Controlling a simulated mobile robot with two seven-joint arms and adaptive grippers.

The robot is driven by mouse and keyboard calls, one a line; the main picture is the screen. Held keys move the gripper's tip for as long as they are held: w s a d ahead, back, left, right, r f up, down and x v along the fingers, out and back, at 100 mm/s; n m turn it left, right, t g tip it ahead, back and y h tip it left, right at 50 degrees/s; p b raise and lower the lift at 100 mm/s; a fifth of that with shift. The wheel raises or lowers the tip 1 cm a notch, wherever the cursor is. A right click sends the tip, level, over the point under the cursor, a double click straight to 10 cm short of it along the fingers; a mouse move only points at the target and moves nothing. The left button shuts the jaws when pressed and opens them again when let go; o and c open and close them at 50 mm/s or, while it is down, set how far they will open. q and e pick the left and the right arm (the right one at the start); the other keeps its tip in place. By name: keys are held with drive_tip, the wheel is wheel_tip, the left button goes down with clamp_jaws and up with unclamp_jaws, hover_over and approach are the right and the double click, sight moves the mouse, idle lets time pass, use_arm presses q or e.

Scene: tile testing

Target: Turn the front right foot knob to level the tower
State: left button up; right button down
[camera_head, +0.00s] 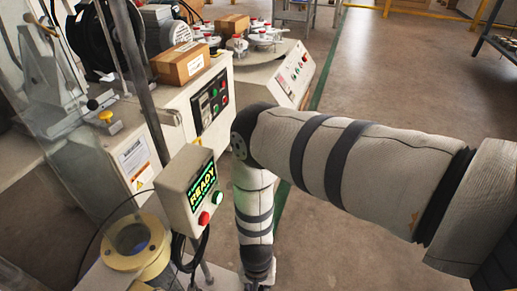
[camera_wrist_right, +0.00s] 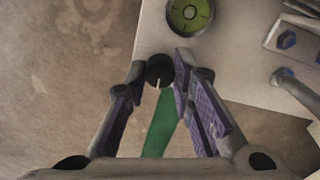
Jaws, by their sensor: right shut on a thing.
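In the right wrist view, the black round foot knob (camera_wrist_right: 158,74) with a white line mark sits at the corner of the pale base plate (camera_wrist_right: 235,70). My right gripper (camera_wrist_right: 161,66) has its two fingertips on either side of the knob and is shut on it. A round green bubble level (camera_wrist_right: 190,14) sits on the plate just beyond the knob. In the head view, my right arm reaches down to the bottom edge, where the gripper and knob are mostly cut off. My left gripper is in neither view.
A control box (camera_head: 190,190) reading READY, with red and green buttons, stands left of my right forearm. A yellow ring (camera_head: 136,250) and clear panel are at lower left. A bench machine (camera_head: 185,110) with a cardboard box stands behind. Open floor (camera_head: 400,75) lies to the right.

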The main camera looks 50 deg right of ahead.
drive_tip(key=shift+w, duration=0.1)
drive_tip(key=c, duration=1.4)
unclamp_jaws()
drive_tip(key=shift+o, duration=0.2)
wheel_tip(320, 180, up, 12)
